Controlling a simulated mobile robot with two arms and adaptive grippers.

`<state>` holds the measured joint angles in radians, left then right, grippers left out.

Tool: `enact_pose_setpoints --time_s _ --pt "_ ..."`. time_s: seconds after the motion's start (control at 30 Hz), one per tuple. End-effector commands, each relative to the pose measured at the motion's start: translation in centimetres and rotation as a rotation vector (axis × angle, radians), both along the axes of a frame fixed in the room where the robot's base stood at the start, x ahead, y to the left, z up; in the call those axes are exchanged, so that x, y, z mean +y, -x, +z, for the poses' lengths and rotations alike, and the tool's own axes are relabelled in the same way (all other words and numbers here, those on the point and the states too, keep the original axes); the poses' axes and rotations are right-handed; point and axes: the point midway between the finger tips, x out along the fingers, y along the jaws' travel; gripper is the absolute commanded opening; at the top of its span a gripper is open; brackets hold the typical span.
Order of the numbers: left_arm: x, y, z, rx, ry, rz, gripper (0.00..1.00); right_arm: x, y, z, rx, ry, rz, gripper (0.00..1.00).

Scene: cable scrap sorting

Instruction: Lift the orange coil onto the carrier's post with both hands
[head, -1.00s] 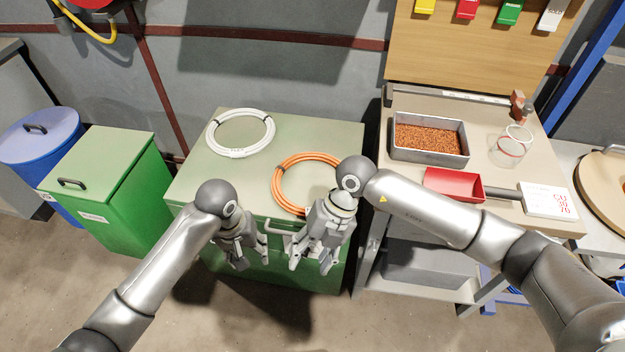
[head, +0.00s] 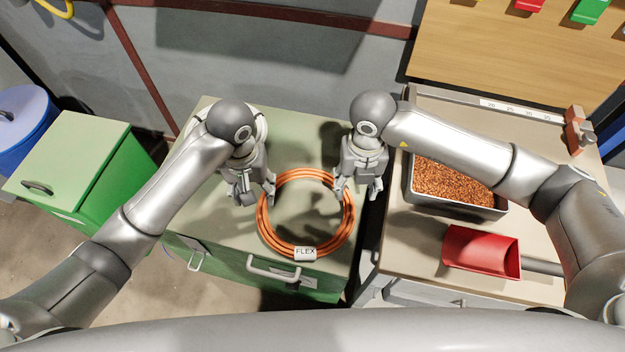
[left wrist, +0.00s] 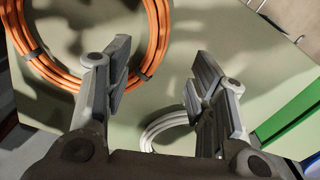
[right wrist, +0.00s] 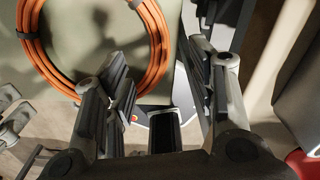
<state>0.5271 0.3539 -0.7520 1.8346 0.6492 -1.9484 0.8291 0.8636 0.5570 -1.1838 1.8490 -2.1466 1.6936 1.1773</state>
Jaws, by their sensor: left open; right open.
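The orange coil (head: 348,232) lies flat on the green chest top, with a white FLEX tag (head: 305,254) at its near side. It also shows in the left wrist view (left wrist: 157,38) and the right wrist view (right wrist: 160,45). My left gripper (head: 256,198) is open and empty above the coil's left side. My right gripper (head: 357,192) is open and empty above the coil's right side. I cannot make out the carrier's post in these frames.
A white coil (left wrist: 165,128) lies on the chest (head: 215,232), mostly hidden behind my left gripper in the head view. A bench with a tray of copper granules (head: 410,190) and a red scoop (head: 480,252) stands at right. A green bin (head: 70,160) stands at left.

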Motion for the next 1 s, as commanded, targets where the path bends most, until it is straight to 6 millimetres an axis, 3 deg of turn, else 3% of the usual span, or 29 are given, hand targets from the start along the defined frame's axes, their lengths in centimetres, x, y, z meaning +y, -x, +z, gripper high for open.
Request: enact_pose_setpoints --time_s 0.53,1.0 --pt "0.0 0.0 -0.7 0.002 0.0 0.0 0.52 0.1 0.1 -0.6 0.003 -0.001 0.0 0.52" --pt "0.1 0.2 -8.4 0.004 -0.001 -0.001 0.52 0.0 0.2 -8.3 0.004 0.0 0.0 0.52"
